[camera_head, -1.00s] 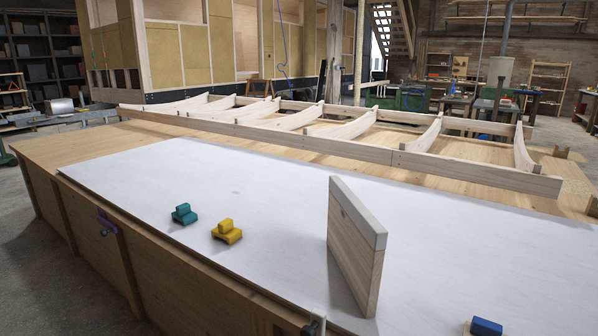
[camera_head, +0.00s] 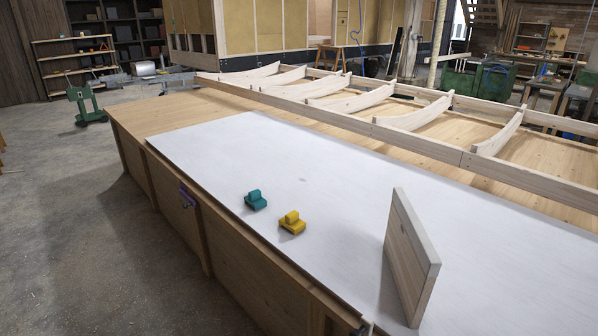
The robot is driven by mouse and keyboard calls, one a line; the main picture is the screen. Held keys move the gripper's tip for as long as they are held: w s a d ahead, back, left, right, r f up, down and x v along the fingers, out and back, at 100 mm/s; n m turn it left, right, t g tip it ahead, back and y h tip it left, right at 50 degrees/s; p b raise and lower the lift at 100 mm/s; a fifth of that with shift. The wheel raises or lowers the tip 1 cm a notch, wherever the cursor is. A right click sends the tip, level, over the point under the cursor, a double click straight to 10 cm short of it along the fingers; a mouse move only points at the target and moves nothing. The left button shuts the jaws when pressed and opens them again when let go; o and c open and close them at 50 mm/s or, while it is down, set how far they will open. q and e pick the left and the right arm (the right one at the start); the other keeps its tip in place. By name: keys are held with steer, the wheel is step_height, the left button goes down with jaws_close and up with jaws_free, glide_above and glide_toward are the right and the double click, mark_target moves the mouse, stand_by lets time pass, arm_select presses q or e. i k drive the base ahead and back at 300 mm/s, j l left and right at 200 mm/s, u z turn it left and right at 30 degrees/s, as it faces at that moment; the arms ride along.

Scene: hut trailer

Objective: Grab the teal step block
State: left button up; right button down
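The teal step block (camera_head: 256,200) sits on the white board (camera_head: 225,160) that covers the workbench, near the board's front left edge. It is a small block with a raised upper part. A yellow step block (camera_head: 292,222) of similar shape stands close to its right, apart from it. Neither of my grippers shows in the head view.
An upright wooden panel (camera_head: 410,262) stands on the board to the right of the blocks. A long ribbed wooden frame (camera_head: 400,140) lies along the bench's far side. Open floor (camera_head: 80,230) lies to the left.

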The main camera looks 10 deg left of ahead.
mark_target(255, 199)
steer(key=i+j, duration=0.2)
steer(key=j, duration=0.2)
steer(key=i+j, duration=0.2)
steer(key=j, duration=0.2)
steer(key=i+j, duration=0.2)
steer(key=j, duration=0.2)
steer(key=i+j, duration=0.2)
steer(key=j, duration=0.2)
